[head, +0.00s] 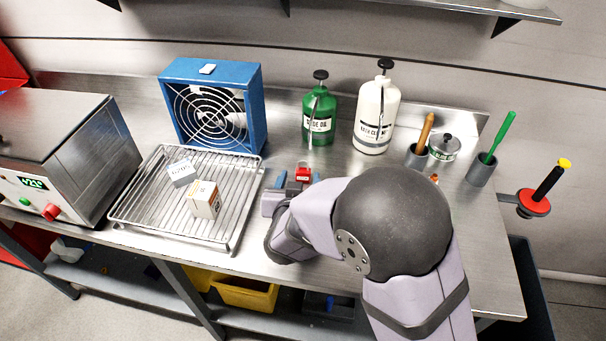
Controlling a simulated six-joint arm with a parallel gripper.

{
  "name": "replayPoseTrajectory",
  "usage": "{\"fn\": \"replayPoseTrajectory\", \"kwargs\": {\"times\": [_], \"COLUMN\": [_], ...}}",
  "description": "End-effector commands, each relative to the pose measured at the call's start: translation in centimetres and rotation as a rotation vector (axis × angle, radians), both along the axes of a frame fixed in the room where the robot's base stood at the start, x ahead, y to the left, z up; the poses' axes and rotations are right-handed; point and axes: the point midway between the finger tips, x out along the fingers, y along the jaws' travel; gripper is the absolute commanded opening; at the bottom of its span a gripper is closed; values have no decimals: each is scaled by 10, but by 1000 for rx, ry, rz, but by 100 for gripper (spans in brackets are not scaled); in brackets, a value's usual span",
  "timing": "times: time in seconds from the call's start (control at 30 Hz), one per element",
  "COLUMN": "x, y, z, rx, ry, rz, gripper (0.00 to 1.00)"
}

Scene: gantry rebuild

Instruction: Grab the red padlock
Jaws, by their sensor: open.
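The red padlock (303,173) lies on the steel bench, right of the wire rack and in front of the blue fan. My arm comes in from the lower right and hides the bench to the right of and in front of the padlock. My gripper (298,180) is open at the padlock, with its jaws close around or just above it. Whether a finger touches the padlock cannot be told from this view.
The wire rack (140,208) holds two small boxes. A blue fan (213,105), a green bottle (319,115) and a white bottle (376,115) stand behind. Grey cups with tools (481,172) are at the right, an oven-like unit (60,150) at the left.

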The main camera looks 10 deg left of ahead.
Motion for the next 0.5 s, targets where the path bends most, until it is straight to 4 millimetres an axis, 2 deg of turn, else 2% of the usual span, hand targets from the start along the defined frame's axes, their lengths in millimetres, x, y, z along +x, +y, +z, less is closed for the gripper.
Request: {"fn": "replayPoseTrajectory", "kwargs": {"times": [0.27,0.5], "x": [8,32], "y": [0,-2], "z": [-4,-16], "rx": [0,-2], "ry": [1,2], "rz": [0,-2], "gripper": [53,53]}}
